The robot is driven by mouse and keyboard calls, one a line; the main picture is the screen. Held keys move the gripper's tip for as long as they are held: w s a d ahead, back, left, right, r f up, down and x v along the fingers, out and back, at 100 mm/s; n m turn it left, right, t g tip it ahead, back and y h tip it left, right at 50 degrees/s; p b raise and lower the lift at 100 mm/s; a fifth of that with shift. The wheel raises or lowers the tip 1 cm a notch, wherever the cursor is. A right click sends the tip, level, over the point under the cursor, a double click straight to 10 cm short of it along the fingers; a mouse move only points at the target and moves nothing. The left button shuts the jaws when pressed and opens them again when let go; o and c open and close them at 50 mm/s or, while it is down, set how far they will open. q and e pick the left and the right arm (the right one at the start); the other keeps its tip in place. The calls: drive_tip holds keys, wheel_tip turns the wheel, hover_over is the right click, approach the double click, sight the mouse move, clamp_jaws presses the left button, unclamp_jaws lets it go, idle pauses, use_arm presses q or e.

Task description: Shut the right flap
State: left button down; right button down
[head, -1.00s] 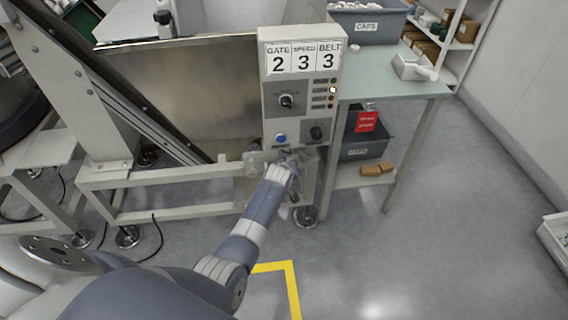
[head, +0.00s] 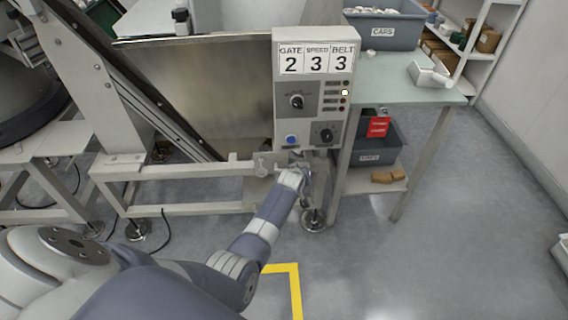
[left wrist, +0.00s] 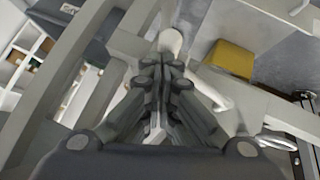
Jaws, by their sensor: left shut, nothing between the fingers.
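I cannot pick out a right flap for certain. A broad steel sheet (head: 195,95) slopes behind the grey control box (head: 313,100), whose cards read GATE 2, SPEED 3, BELT 3. My left gripper (head: 298,166) is just under the box, partly hidden by my own wrist. In the left wrist view its fingers (left wrist: 162,75) are together with nothing between them. A pale round-ended rod (left wrist: 171,42) shows just beyond the fingertips; I cannot tell whether they touch. A small pale fitting (head: 262,168) sits on the frame left of the gripper. My right gripper is out of view.
A green-topped table (head: 400,72) stands right of the box, with a CAPS bin (head: 383,32) and a white scoop (head: 430,75) on it. Another bin (head: 374,156) and brown blocks (head: 388,177) are on its lower shelf.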

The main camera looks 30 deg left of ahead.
use_arm(q)
drive_tip(key=shift+s+d, duration=0.1)
drive_tip(key=v, duration=1.1)
drive_tip(key=shift+s+r, duration=0.25)
drive_tip(key=shift+r, duration=0.1)
idle(0.4)
